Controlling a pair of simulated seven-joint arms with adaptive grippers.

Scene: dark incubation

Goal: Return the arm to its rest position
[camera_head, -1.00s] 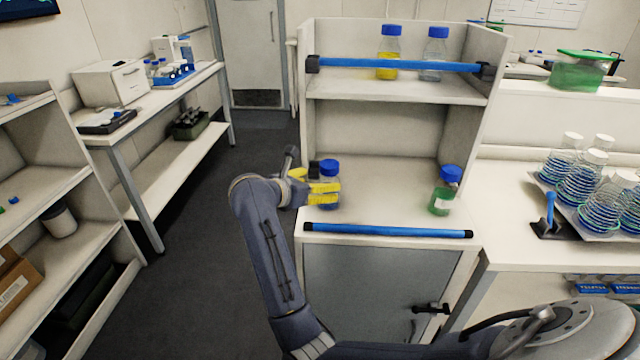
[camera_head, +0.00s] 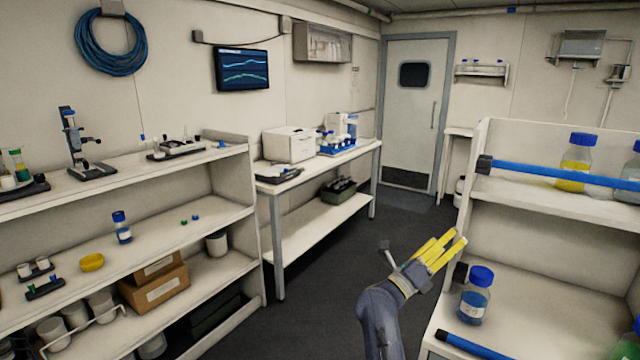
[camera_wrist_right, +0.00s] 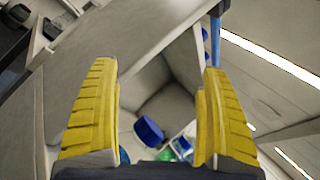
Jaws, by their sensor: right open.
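My right gripper (camera_head: 440,250) has yellow fingers and a dark blue-grey arm. In the head view it is raised in the air at the left edge of the white shelf unit. It is open and empty, and in the right wrist view its two yellow fingers (camera_wrist_right: 160,110) stand wide apart. A blue-capped bottle with blue contents (camera_head: 474,297) stands upright on the lower shelf, to the right of the gripper and apart from it. A blue cap (camera_wrist_right: 149,131) shows between the fingers in the right wrist view. My left gripper is in neither view.
The shelf unit (camera_head: 484,200) has a blue bar (camera_head: 560,173) across its upper shelf and another blue bar (camera_head: 470,346) at the lower front edge. A yellow-liquid bottle (camera_head: 576,163) stands on the upper shelf. Open floor (camera_head: 330,290) lies left of the gripper, before the left shelves (camera_head: 190,225).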

